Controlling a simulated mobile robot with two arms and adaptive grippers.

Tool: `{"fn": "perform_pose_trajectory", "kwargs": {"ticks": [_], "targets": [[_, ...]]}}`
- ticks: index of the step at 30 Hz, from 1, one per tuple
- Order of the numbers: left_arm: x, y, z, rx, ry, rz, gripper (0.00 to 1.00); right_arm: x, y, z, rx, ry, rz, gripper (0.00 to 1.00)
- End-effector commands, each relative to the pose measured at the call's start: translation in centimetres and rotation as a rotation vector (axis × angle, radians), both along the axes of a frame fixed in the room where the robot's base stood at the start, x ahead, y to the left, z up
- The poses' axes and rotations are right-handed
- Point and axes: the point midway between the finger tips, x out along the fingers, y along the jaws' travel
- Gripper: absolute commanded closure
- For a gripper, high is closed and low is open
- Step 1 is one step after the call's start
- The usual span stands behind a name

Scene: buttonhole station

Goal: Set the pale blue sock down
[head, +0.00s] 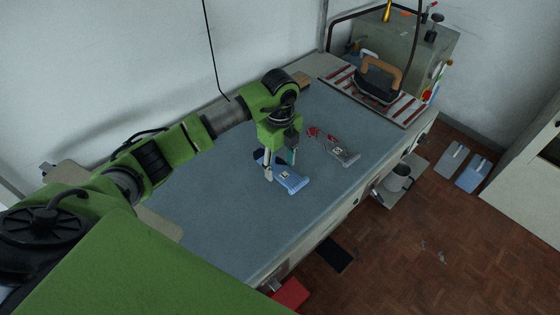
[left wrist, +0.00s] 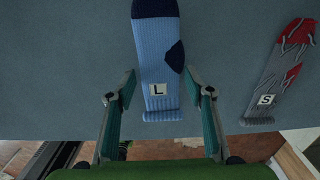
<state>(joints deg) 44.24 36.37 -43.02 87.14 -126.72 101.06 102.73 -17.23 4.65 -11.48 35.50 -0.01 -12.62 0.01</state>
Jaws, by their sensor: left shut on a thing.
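The pale blue sock (head: 291,181) is at the middle of the blue-grey table top (head: 215,200). In the left wrist view the sock (left wrist: 160,62) has a dark navy end, a dark patch on one side and a white tag marked L. I cannot tell whether the sock touches the table. My right gripper is not in view.
A grey and red sock (head: 343,153) tagged S lies to the right; it also shows in the left wrist view (left wrist: 272,88). An iron (head: 376,84) stands on a striped rest at the back right. The table's left and front areas are clear.

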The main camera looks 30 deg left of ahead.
Motion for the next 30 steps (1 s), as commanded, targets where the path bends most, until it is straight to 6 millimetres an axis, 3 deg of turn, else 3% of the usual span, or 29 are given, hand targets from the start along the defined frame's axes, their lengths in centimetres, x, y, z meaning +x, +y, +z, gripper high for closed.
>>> {"fn": "perform_pose_trajectory", "kwargs": {"ticks": [12,13,15,25,30], "targets": [[0.0,0.0,-0.9,0.001,-0.001,0.0,0.67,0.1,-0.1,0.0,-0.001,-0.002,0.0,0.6],[0.0,0.0,-0.9,0.0,-0.002,0.0,0.5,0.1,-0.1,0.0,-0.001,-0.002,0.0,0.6],[0.0,0.0,-0.8,0.0,-0.002,0.0,0.35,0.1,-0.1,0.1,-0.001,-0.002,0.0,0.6],[0.0,0.0,-0.6,0.0,-0.002,0.0,0.35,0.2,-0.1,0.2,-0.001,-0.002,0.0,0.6],[0.1,0.0,0.7,-0.001,-0.005,0.0,0.35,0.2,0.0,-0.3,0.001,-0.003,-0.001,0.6]]}}
